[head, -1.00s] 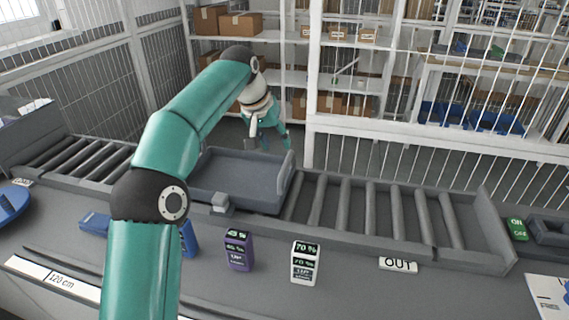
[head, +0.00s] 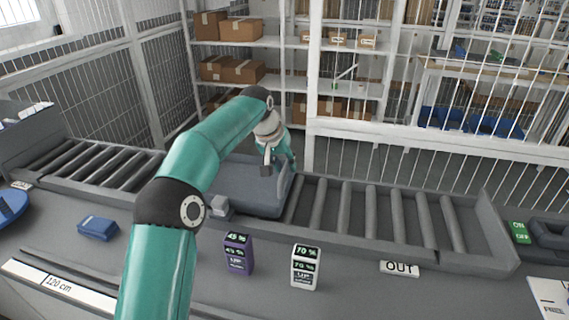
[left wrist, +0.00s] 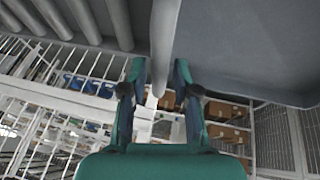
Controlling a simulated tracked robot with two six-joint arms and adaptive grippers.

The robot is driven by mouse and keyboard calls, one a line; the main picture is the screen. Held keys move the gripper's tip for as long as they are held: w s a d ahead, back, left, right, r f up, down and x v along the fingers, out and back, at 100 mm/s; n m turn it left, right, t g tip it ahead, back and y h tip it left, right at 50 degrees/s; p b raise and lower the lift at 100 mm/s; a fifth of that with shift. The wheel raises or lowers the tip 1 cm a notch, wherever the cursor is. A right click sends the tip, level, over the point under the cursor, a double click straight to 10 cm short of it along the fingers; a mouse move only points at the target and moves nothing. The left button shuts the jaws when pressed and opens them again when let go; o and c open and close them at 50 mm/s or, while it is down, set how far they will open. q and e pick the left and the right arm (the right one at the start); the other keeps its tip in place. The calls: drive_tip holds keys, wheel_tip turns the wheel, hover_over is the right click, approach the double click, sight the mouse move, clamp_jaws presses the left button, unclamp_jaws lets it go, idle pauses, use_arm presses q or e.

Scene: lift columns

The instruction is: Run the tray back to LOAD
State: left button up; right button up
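The grey tray (head: 240,184) sits on the roller conveyor (head: 350,212), left of the OUT label (head: 399,269). My left arm hides part of its left side. My left gripper (head: 279,166) is at the tray's right end wall, pointing down. In the left wrist view, the two fingers (left wrist: 160,78) stand apart on either side of the tray's end wall (left wrist: 164,40), with a gap showing. The tray floor (left wrist: 245,50) is to the right there and rollers to the left. A white label (head: 22,185) at the far left is too small to read. My right gripper is out of view.
Bare rollers (head: 95,165) lie left of the tray, and more lie right of it. A purple display block (head: 238,254) and a white one (head: 306,266) stand on the front ledge. A blue object (head: 97,228) lies at left. White mesh fencing stands behind the conveyor.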

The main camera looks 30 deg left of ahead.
use_arm(q)
clamp_jaws()
drive_tip(key=s+a+p, duration=0.3)
drive_tip(key=a+p, duration=0.4)
drive_tip(key=a, duration=0.5)
drive_tip(key=s+a+p, duration=0.3)
drive_tip(key=a+p, duration=0.5)
drive_tip(key=a, duration=0.4)
drive_tip(key=shift+s+r, duration=0.1)
drive_tip(key=shift+o, duration=2)
unclamp_jaws()
